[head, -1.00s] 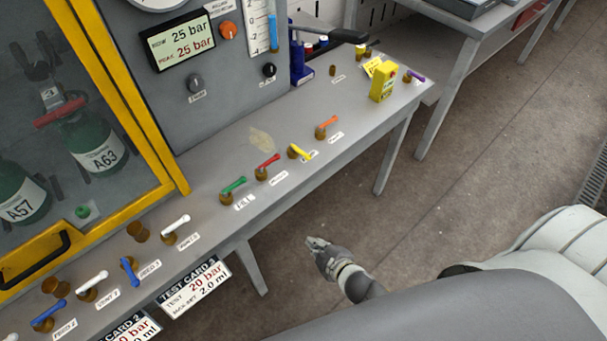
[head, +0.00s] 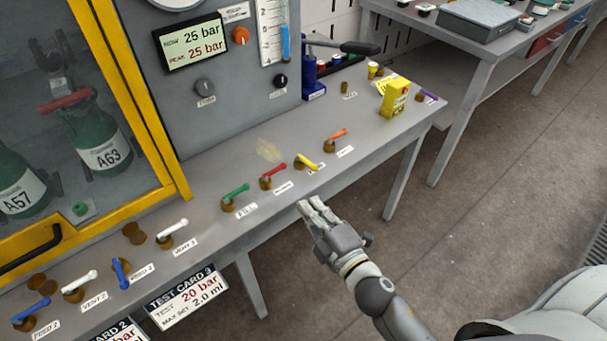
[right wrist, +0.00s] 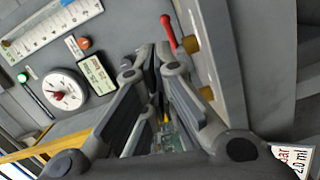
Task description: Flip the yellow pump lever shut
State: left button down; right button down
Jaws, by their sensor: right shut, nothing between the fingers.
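The yellow lever (head: 308,161) sits on a brass valve on the grey bench, between a red lever and an orange lever. Its handle slants down to the right, towards the bench's front edge, unlike its neighbours, which slant up to the right. My right gripper (head: 309,204) is shut and empty, just off the front edge of the bench, below the yellow and red levers in the head view and apart from them. In the right wrist view its closed fingers (right wrist: 153,52) point at the bench, and a red lever (right wrist: 168,32) shows beside them. My left gripper is out of view.
The red lever (head: 273,169) and green lever (head: 236,190) stand left of the yellow one, the orange lever (head: 337,135) to its right. A yellow box (head: 395,98) stands near the bench's right end. A test card (head: 187,297) hangs at the front edge.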

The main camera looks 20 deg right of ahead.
aim_at(306, 163)
jog(key=shift+w, duration=0.15)
jog(key=p+x, duration=0.1)
jog(key=x, duration=0.8)
jog(key=shift+w+a, duration=0.1)
jog(key=shift+w, duration=0.3)
jog(key=d, duration=0.1)
jog(key=w+d, duration=0.1)
jog(key=d, duration=0.1)
jog(key=shift+w+f+p, duration=0.2)
jog(key=shift+f+p, duration=0.15)
jog(key=shift+w+d+f, duration=0.1)
jog(key=shift+d, duration=0.2)
